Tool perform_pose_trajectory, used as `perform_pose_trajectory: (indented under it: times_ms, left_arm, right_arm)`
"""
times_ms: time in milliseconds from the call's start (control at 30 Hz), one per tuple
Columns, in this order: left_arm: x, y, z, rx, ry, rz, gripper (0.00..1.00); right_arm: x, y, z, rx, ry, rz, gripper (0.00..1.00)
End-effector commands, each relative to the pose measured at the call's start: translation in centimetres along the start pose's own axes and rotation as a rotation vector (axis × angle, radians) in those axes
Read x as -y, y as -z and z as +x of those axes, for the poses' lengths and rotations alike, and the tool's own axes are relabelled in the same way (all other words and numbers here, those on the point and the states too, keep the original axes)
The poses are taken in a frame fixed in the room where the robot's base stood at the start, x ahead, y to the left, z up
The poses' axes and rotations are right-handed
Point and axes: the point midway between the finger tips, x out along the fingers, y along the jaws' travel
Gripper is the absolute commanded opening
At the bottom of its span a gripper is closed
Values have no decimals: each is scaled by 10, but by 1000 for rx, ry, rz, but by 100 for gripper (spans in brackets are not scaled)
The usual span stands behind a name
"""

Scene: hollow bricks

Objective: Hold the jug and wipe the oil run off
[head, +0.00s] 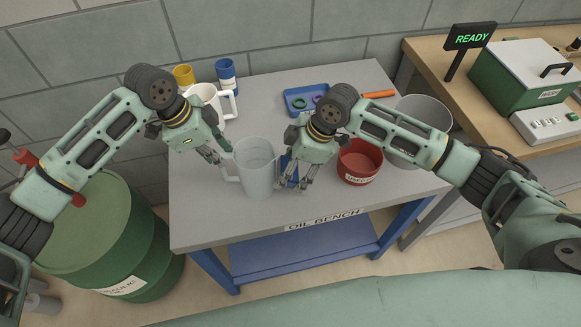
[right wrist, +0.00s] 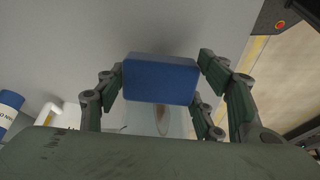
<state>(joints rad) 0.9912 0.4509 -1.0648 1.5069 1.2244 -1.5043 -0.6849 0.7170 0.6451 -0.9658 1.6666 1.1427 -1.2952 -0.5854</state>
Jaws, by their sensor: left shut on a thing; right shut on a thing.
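The clear jug (head: 257,175) stands upright near the front middle of the grey bench, its handle to the left. My left gripper (head: 222,156) is shut on the jug's handle. My right gripper (head: 292,183) is just right of the jug and is shut on a blue block (head: 288,168). The block (right wrist: 160,80) shows clearly between the fingers in the right wrist view. Behind it, a brownish streak (right wrist: 162,120) shows on a pale surface that looks like the jug's side. Whether the block touches the jug is unclear.
A red tin (head: 358,165) and a grey bucket (head: 418,108) stand to the right. A blue tray (head: 292,108), a white jug (head: 206,98), a yellow can (head: 184,76) and a blue can (head: 226,75) are behind. A green drum (head: 115,235) is left. The bench's front-left top is clear.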

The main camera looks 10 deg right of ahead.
Motion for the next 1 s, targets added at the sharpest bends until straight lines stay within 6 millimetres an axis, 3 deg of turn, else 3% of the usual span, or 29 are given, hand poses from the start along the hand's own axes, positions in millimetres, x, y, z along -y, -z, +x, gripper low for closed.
perform_pose_trajectory:
  times_ms: [1000]
  left_arm:
    - [0, 0, 0, 0, -1, 1, 0]
  right_arm:
    - [-1, 17, -39, -2, -2, -1, 41]
